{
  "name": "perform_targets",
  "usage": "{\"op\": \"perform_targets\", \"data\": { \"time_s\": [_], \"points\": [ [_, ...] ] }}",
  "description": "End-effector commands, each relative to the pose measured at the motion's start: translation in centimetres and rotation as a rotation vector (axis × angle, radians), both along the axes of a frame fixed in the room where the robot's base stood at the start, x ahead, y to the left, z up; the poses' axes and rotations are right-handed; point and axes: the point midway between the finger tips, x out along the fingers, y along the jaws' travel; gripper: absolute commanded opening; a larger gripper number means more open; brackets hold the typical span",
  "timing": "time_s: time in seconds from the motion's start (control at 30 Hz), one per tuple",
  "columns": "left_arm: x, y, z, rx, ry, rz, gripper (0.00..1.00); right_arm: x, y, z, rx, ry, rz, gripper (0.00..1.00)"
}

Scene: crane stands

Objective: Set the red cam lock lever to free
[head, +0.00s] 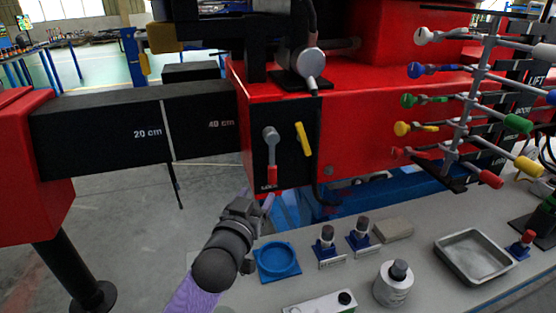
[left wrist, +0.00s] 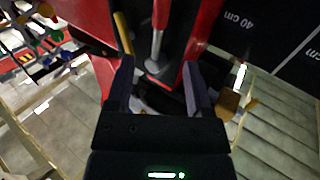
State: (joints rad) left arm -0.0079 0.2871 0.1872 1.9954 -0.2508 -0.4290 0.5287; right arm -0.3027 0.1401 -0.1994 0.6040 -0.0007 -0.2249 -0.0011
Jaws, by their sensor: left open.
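The red cam lock lever (head: 271,173) hangs on a black panel on the front of the red crane body. Its grey shaft runs down from a round pivot, and its red end points down toward a small label that seems to read LOCK. My left gripper (head: 264,200) is just below the red end. In the left wrist view my left gripper (left wrist: 157,82) is open, with nothing between its fingers. The lever (left wrist: 160,14) shows there beyond the fingertips, roughly in line with the gap. My right gripper is not in view.
A yellow lever (head: 303,138) sits close right of the red one. Below is a grey bench (head: 310,280) with a blue ring dish (head: 277,260), dark-capped knobs, a bottle (head: 393,284) and a metal tray (head: 473,256). Coloured control levers (head: 430,100) stand at right; the black boom (head: 110,130) extends left.

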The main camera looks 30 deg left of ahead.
Motion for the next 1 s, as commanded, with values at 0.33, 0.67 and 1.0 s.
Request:
{"op": "perform_targets", "data": {
  "time_s": [0.33,0.67,1.0],
  "points": [
    [7.1,2.0,-0.4,0.002,0.002,0.001,0.67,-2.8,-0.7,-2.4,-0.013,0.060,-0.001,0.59],
    [9.4,2.6,-0.1,-0.001,0.003,0.000,0.67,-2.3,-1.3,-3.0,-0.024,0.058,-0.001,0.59],
    [9.4,2.6,-0.1,-0.001,0.003,0.000,0.29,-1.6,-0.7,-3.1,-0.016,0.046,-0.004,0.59]
  ]
}}
